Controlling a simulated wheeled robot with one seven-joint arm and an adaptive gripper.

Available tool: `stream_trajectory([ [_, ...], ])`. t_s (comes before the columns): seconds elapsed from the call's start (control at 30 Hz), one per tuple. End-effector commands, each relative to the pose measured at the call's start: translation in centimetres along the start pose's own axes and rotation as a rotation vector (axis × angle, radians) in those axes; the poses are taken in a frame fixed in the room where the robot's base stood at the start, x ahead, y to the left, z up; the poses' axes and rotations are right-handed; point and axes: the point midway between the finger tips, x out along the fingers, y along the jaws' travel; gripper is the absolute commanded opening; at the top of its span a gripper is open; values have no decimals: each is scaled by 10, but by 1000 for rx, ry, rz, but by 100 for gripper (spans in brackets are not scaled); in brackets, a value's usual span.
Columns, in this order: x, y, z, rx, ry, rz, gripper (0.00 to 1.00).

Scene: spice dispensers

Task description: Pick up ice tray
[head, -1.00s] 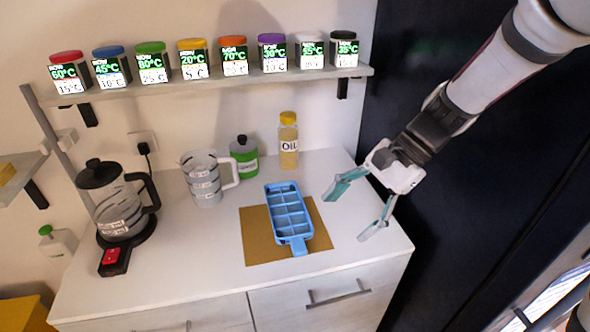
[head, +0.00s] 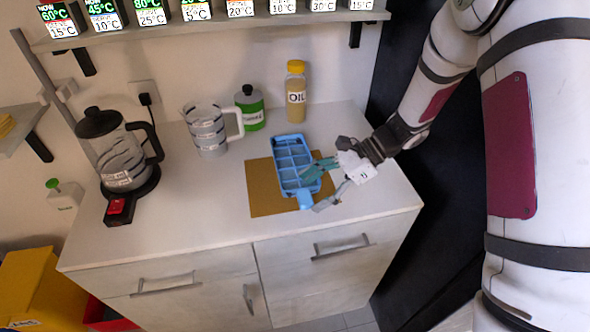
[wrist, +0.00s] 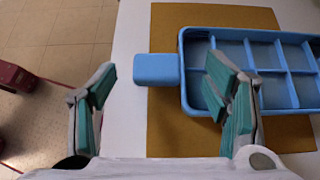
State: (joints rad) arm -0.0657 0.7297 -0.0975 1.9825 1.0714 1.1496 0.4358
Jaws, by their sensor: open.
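The blue ice tray (head: 292,163) lies on a brown mat (head: 262,190) on the white counter. Its short handle (head: 305,198) points to the counter's front edge. My gripper (head: 313,188) is open at the handle end of the tray, on its right side. In the wrist view my gripper (wrist: 168,92) has its fingers wide apart, with the handle (wrist: 156,69) ahead between them. The right finger overlaps the near end of the tray (wrist: 250,35) in that picture. Nothing is between the pads, and I cannot tell whether a finger touches the tray.
A kettle (head: 122,155) is at the far left. The shelf of dispensers (head: 210,28) hangs above. The front left counter is clear.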

Motion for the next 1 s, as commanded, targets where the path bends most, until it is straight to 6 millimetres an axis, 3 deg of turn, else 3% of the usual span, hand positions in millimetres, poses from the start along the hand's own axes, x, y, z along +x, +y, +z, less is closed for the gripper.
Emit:
stream_trajectory([
  [0.17,17,1,0,1,0,1,70],
  [0.43,19,1,0,0,0,-1,67],
  [0.73,19,1,0,0,1,0,0],
  [1.0,19,1,0,0,0,1,0],
])
